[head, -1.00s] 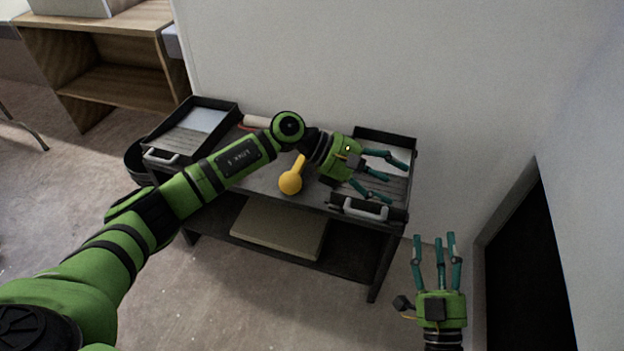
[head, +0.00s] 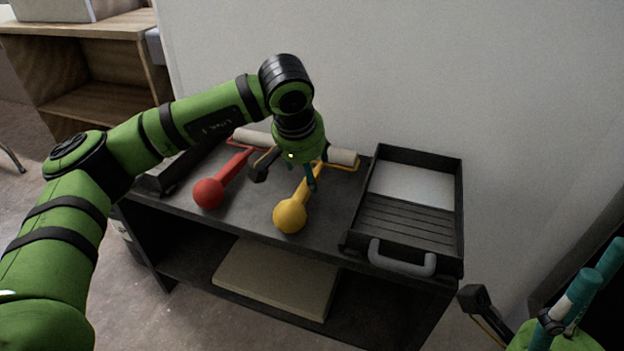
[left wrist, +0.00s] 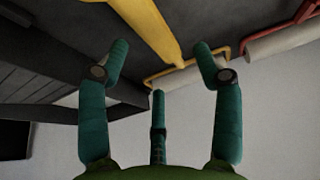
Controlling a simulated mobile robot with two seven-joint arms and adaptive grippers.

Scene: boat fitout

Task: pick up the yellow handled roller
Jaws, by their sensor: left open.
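The yellow handled roller (head: 291,214) lies on the dark bench top, its round handle end toward the front edge and its pale roller (head: 341,157) toward the wall. My left gripper (head: 290,178) is above its shaft, pointing down, and partly hides it. In the left wrist view the open fingers (left wrist: 158,75) stand apart, with the yellow handle (left wrist: 150,28) running between and beyond the fingertips. Nothing is between the fingers in their grip. My right gripper (head: 572,300) is at the lower right, away from the bench, with its fingers partly cut off by the frame.
A red handled roller (head: 210,192) lies just left of the yellow one. A black tray with a grey handle (head: 402,258) sits at the bench's right end, another tray at the left, behind my arm. A flat pale box (head: 275,279) lies on the lower shelf.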

